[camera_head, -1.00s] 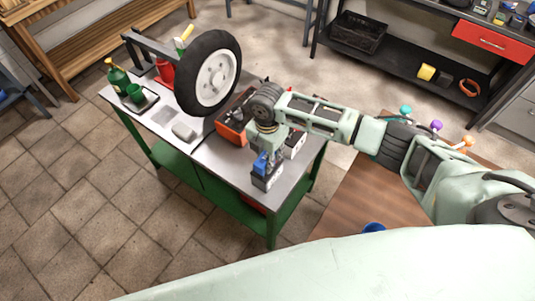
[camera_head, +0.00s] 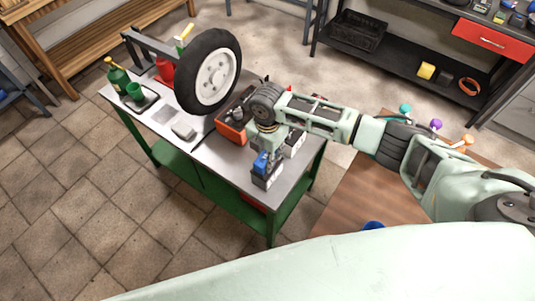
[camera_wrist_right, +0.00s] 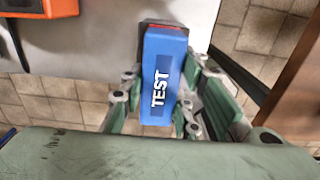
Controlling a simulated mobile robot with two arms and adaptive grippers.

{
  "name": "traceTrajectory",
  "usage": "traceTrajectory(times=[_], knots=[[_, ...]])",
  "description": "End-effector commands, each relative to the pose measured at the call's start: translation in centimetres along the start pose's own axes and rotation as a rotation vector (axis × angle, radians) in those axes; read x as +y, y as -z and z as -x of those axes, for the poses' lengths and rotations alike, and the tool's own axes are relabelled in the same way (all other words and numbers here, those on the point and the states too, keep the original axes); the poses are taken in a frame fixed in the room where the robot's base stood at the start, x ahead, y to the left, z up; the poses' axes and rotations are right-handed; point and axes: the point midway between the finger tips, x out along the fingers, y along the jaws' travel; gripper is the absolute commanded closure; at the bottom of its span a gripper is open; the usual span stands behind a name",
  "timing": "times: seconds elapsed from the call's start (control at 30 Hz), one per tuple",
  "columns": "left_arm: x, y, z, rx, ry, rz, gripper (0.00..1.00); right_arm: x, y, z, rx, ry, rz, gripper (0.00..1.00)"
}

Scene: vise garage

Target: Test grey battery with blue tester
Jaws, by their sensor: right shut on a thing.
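My right gripper (camera_head: 265,155) is over the front right of the green workbench, shut on the blue tester (camera_head: 260,163). In the right wrist view the blue tester (camera_wrist_right: 160,80) shows a white TEST label, between the two fingers of the gripper (camera_wrist_right: 155,115). A dark end with a red strip (camera_wrist_right: 163,25) is at its far end. A grey battery (camera_head: 266,181) stands on the bench directly below the tester in the head view. I cannot tell whether tester and battery touch. My left gripper is not in view.
Another pale box with a dark top (camera_head: 294,145) stands behind the gripper. An orange toolbox (camera_head: 231,131), a wheel on a stand (camera_head: 213,77) and a green bottle (camera_head: 117,75) share the workbench (camera_head: 225,170). A brown wooden table (camera_head: 345,205) is at the right.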

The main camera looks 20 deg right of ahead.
Motion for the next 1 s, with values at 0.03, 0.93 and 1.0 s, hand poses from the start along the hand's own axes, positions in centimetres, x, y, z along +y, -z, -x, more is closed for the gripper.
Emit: traceTrajectory(times=[0.03,0.93,1.0], knots=[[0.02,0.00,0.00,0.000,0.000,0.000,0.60,0.04,-0.02,0.05,0.000,-0.001,0.000,1.00],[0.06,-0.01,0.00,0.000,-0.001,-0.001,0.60,0.02,-0.03,0.05,0.000,-0.001,0.000,0.62],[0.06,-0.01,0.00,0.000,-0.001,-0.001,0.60,0.02,-0.02,0.05,0.000,-0.001,0.000,0.56]])
